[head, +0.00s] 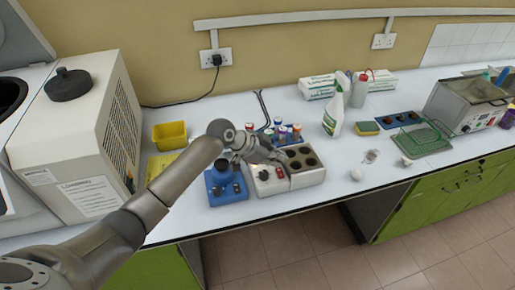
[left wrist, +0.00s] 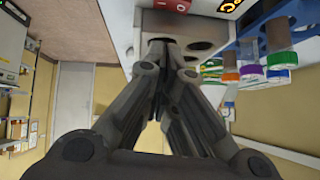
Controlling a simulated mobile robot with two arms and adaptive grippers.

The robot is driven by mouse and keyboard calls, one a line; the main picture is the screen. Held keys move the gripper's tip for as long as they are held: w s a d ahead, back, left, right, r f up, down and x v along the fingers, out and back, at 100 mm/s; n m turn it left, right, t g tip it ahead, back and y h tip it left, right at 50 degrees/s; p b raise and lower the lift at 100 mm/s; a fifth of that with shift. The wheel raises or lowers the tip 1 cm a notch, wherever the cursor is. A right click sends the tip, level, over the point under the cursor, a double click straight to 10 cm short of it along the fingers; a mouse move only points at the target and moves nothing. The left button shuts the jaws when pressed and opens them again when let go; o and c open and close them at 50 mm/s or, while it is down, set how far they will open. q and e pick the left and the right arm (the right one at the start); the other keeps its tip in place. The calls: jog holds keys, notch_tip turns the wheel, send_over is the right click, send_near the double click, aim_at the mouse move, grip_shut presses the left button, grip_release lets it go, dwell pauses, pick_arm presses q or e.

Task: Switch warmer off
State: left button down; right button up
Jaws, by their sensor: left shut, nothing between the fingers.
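The warmer (head: 307,177) is a white block with several dark round wells, standing near the front edge of the bench. Its control face (head: 268,182) has dark and red parts, too small to read in the head view. In the left wrist view the warmer (left wrist: 150,22) is at the top, with a red switch (left wrist: 183,5) and a lit orange display (left wrist: 231,5) cut by the frame edge. My left gripper (head: 280,157) is shut and empty, close to the warmer; the fingertips (left wrist: 168,46) overlap its wells in the wrist view. Contact cannot be told. My right gripper is out of view.
A blue block (head: 227,194) stands left of the warmer. Tubes with coloured caps (head: 284,130) stand behind it. A yellow box (head: 169,135), spray bottle (head: 334,113), green tray (head: 422,140) and metal bath (head: 462,103) share the bench. Bench right of the warmer is mostly clear.

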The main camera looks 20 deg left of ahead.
pick_arm(q)
jog(key=b+v, duration=0.2)
jog(key=v, duration=0.5)
jog(key=shift+s+r, duration=0.2)
jog(key=shift+r, duration=0.05)
jog(key=b, duration=0.3)
jog(key=w+a+b, duration=0.1)
jog(key=b, duration=0.1)
jog(key=shift+w+r+b, duration=0.1)
jog(key=shift+r+b, duration=0.15)
jog(key=shift+b, duration=0.15)
jog(key=shift+d, duration=0.1)
